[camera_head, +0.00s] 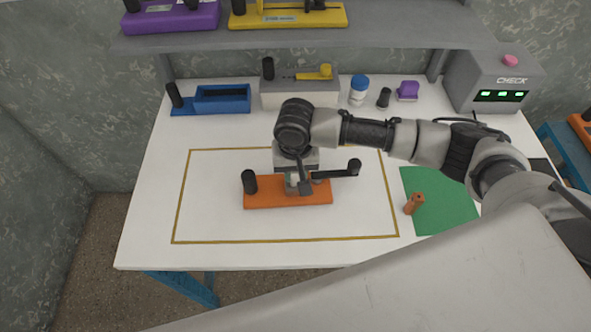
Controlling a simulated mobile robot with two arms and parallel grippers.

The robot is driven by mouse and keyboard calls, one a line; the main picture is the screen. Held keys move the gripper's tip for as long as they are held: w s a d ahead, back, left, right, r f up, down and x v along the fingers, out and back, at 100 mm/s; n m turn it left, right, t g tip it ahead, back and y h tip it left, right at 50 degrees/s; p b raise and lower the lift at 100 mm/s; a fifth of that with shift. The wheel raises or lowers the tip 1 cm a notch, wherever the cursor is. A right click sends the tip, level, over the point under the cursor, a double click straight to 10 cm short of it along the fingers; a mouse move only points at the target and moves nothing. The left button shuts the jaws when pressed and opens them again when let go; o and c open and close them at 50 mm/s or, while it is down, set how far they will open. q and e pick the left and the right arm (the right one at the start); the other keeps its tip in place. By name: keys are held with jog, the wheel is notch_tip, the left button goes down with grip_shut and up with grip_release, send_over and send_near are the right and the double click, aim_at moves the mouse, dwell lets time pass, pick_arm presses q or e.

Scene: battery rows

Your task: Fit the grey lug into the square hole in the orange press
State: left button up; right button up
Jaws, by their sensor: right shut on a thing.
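The orange press (262,196) lies inside the yellow outline on the white table. It has a black knob at its left end and a dark arm with a black knob (354,167) reaching out to the right. My right gripper (299,187) points down over the middle of the press. It is shut on a small grey piece, which I take to be the grey lug (291,181). The gripper and wrist hide most of the lug and the square hole, so I cannot tell whether the lug is in the hole. My left gripper is not in view.
A brown-orange peg (414,203) stands on the green mat (446,212). The CHECK box (494,82) is back right.

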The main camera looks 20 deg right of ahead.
jog(key=shift+f, duration=0.25)
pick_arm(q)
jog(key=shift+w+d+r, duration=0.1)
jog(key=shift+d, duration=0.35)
pick_arm(e)
jog(key=shift+f, duration=0.1)
jog(key=o, duration=0.9)
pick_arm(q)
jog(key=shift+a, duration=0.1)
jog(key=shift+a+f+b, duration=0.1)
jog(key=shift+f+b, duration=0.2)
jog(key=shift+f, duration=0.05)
pick_arm(e)
notch_tip(320, 180, up, 12)
jog(key=shift+r, duration=0.15)
